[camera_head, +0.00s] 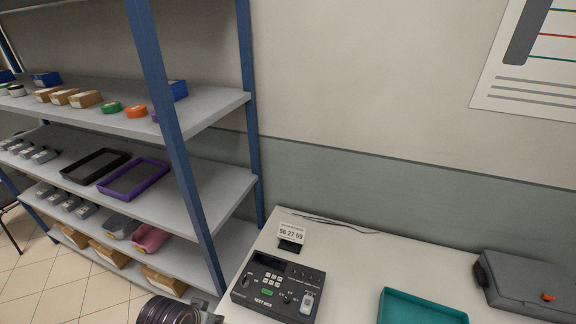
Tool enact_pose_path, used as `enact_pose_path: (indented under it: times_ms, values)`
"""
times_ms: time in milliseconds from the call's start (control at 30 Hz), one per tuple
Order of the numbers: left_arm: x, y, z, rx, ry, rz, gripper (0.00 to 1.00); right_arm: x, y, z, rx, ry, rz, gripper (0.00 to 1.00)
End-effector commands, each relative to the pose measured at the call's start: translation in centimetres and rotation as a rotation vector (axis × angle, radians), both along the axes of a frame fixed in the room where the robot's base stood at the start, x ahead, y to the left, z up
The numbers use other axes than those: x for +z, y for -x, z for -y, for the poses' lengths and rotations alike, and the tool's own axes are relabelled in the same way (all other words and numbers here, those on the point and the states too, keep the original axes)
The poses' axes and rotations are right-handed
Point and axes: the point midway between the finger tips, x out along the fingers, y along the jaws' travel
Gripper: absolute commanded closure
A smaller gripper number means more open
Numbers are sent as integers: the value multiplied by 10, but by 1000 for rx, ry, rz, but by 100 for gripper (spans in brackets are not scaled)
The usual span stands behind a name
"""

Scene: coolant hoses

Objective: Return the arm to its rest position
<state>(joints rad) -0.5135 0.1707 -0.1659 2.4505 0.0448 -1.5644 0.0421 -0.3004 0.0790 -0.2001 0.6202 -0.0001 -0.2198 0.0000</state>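Neither gripper's fingers show in the head view. A dark, ribbed round part of my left arm shows at the bottom edge, left of the table's front corner, cut off by the frame. My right arm is out of view. No hose is visible.
A white table (345,262) holds a black test box (262,290), a small display card (291,232), a teal tray (425,312) and a grey case (525,280). A blue-post shelf rack (172,130) with bins and boxes stands left. The table between box and tray is clear.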

Motion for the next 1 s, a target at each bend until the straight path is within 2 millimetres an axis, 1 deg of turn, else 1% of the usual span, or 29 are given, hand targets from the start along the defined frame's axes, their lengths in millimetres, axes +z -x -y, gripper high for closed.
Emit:
enact_pose_path:
  times_ms: [300,367,767,867,967,1000]
  values:
    - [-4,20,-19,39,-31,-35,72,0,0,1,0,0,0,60]
    - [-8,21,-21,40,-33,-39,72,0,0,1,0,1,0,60]
    - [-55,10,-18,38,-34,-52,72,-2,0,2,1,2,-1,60]
    - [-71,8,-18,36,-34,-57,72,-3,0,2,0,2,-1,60]
    - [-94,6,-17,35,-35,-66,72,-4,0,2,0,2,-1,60]
    - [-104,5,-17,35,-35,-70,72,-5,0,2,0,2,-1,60]
